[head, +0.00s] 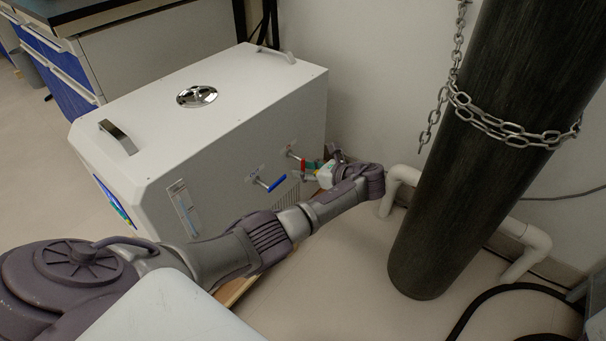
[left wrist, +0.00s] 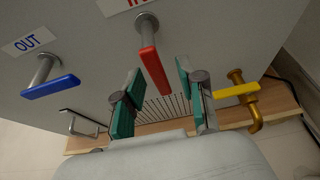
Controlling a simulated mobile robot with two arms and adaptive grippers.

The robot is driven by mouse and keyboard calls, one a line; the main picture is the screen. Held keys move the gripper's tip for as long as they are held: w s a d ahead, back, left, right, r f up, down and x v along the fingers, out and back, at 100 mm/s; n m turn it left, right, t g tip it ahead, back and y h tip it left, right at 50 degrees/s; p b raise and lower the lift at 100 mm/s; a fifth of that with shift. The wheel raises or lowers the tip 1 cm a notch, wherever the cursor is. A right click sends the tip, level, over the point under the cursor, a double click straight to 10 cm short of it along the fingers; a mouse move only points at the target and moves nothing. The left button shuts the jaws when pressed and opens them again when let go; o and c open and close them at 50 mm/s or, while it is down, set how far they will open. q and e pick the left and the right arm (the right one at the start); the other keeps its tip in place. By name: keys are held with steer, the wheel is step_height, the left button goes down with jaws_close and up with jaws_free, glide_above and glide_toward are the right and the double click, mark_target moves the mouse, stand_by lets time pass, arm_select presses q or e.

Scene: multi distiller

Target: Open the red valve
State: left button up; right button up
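The red valve (left wrist: 154,72) has a red lever handle on a metal stem, under a label with red lettering that is cut off. It sits on the side of a white box-shaped machine (head: 225,150), and its handle (head: 303,165) shows small in the head view. My left gripper (left wrist: 158,97) is open, with teal pads. In the left wrist view the lower end of the red handle appears in the gap between the fingers; I cannot tell whether it touches either pad. In the head view my left gripper (head: 315,168) is by the red handle, partly hidden. My right gripper is not in view.
A blue valve (left wrist: 50,87) under an "OUT" label is to the left. A yellow valve (left wrist: 238,90) is close to the right finger. A dark cylinder (head: 490,140) with a chain (head: 515,132) and white pipes (head: 528,245) stand right of my arm. Floor between is clear.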

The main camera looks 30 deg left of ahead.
arm_select(q)
steer(key=shift+a+f, duration=0.15)
steer(key=shift+a, duration=0.25)
steer(key=shift+c, duration=0.3)
jaws_close()
